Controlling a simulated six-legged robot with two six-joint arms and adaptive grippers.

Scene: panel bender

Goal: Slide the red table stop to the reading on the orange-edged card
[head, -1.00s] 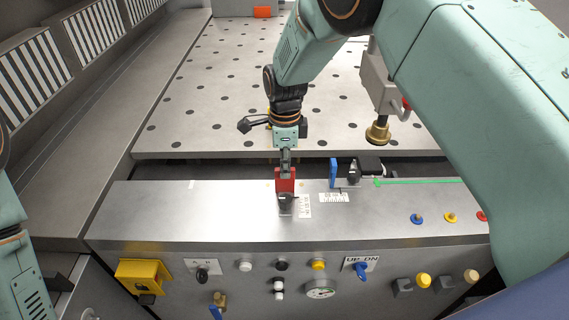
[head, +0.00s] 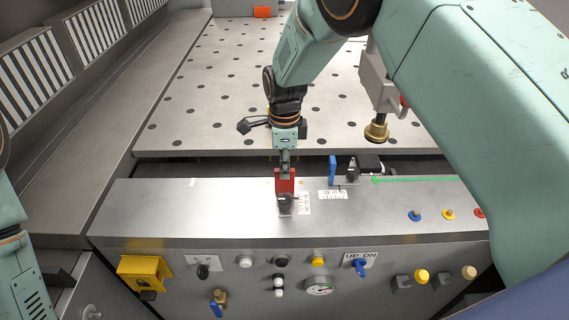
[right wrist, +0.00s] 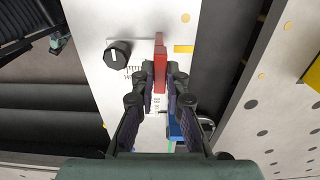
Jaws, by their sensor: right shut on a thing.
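The red table stop (head: 285,184) stands upright on the grey front ledge (head: 235,205), near a white scale label (head: 304,203). My right gripper (head: 285,168) comes down from above and is shut on the stop's upper part. In the right wrist view the red stop (right wrist: 160,68) sits between the fingertips of the right gripper (right wrist: 160,78). A black knob (right wrist: 117,54) with a white pointer mark and a printed scale lie beside it. I cannot make out an orange-edged card or its reading. My left gripper is out of view.
A blue upright piece (head: 332,170) stands right of the stop, near a second scale label (head: 333,195) and a green line (head: 420,180). A perforated table (head: 210,110) lies behind a dark gap. Buttons and a gauge (head: 320,287) cover the front panel.

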